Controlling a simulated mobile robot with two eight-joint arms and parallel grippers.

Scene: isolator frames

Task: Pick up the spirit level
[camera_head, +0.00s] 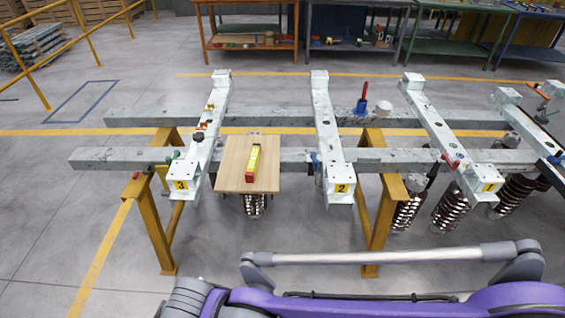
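The spirit level (253,163) is a short yellow bar with a dark or reddish patch. It lies flat on a light wooden board (233,184), roughly pointing away from me. The board rests on the grey steel frame between the crossbeams marked 3 and 2. Nothing touches the level from above. Neither gripper shows in the view. A purple and grey arm of mine crosses the bottom right, well below the board in the picture.
Crossbeam 3 (211,131) stands left of the board and crossbeam 2 (327,130) right of it. Yellow trestles (151,228) support the frame. A red-handled blue tool (361,104) and white cup (385,107) stand on the rear beam. Workbenches (249,43) line the back.

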